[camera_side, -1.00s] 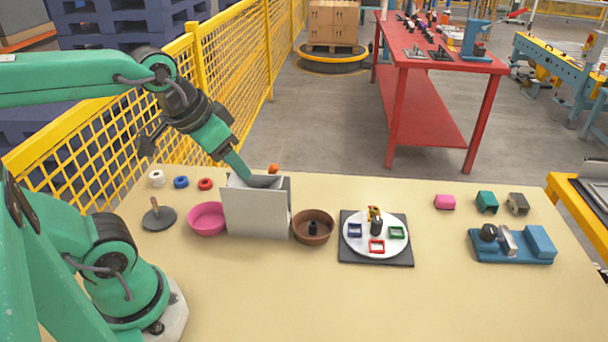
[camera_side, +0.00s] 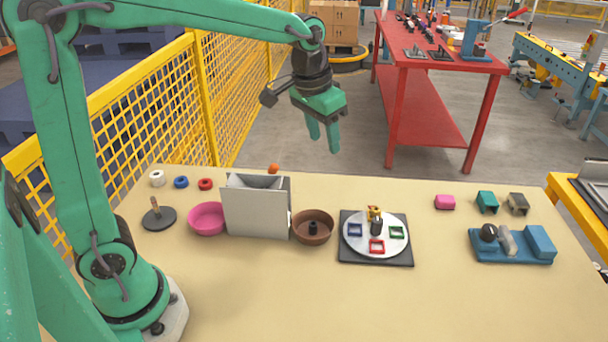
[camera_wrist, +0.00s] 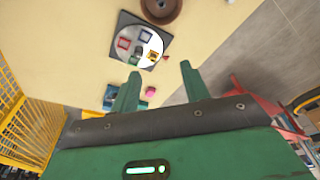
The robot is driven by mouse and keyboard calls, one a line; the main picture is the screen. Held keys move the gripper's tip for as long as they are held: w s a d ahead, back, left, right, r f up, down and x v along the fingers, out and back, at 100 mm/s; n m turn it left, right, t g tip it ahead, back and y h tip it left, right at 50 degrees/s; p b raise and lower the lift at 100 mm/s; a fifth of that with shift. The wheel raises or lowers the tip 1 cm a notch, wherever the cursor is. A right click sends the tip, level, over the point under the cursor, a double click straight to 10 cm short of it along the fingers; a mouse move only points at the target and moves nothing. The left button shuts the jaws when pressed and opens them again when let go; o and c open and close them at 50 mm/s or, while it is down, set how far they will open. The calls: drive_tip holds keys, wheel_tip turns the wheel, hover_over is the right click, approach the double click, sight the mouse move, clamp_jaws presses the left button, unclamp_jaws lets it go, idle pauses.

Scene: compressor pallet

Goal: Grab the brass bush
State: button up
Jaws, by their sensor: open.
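A small brass-yellow piece (camera_side: 374,211), which looks like the brass bush, stands at the back of a white round plate (camera_side: 388,248), partly behind a dark centre post (camera_side: 377,228). In the wrist view the yellow piece (camera_wrist: 152,55) shows beyond my fingertips; its exact shape is too small to tell. The plate also bears blue (camera_side: 355,230), green (camera_side: 396,232) and red (camera_side: 376,246) square frames. My gripper (camera_side: 324,143) is open and empty, high above the back edge of the table, left of the plate and fingers down. It also shows in the wrist view (camera_wrist: 161,70).
A blue fixture (camera_side: 512,245) and several small blocks stand right. The table front is clear. A yellow fence (camera_side: 100,125) runs behind left.

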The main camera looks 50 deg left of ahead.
drive_tip(key=w+d+f+g, duration=0.1)
drive_tip(key=w+d+f, duration=0.2)
drive_tip(key=w+f, duration=0.4)
drive_tip(key=g, duration=0.2)
hover_over(375, 209)
drive_tip(key=shift+m, duration=0.3)
drive_tip(key=f, duration=0.7)
drive_tip(key=shift+w+f, duration=0.15)
drive_tip(key=shift+w, duration=0.1)
drive_tip(key=shift+f, duration=0.1)
drive_tip(key=shift+f, duration=1.2)
drive_tip(key=shift+f, duration=0.1)
drive_tip(key=shift+s+f, duration=0.2)
drive_tip(key=shift+f, duration=2.35)
